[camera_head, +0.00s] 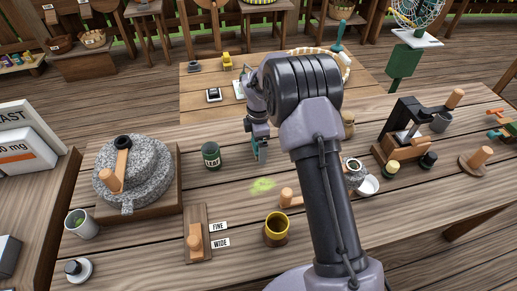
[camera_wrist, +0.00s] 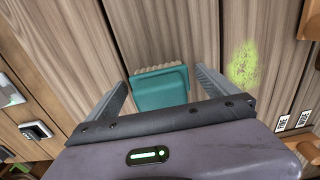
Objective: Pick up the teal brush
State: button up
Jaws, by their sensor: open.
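The teal brush (camera_wrist: 160,90) shows between my two fingers in the wrist view, with its tan bristles at the far edge. A finger stands on either side of it with a small gap. My gripper (camera_head: 261,152) is open, low over the middle of the wooden table in the head view. A bit of teal shows at the fingers there, and my arm hides much of that spot. I cannot tell whether the brush rests on the table.
A dark green tin (camera_head: 211,155) and a stone mill (camera_head: 138,172) stand to the left. A brown cup (camera_head: 277,230) is nearer, and a wooden press stand (camera_head: 400,140) is at right.

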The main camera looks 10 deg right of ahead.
jog(key=shift+r, duration=0.15)
jog(key=c, duration=1.6)
jog(key=shift+o, duration=0.2)
jog(key=shift+r, duration=0.25)
notch_tip(320, 180, up, 4)
jog(key=shift+f+p, duration=0.15)
jog(key=shift+p, duration=1.1)
jog(key=s+a, duration=0.3)
jog(key=s, duration=0.1)
jog(key=s+a+p, duration=0.1)
jog(key=s+a, duration=0.2)
jog(key=s, duration=0.1)
jog(key=s+a+p, duration=0.1)
jog(key=s+a, duration=0.2)
jog(key=s, duration=0.2)
jog(key=shift+s+r, duration=0.1)
jog(key=shift+r, duration=0.3)
jog(key=o, duration=0.8)
jog(key=c, duration=1)
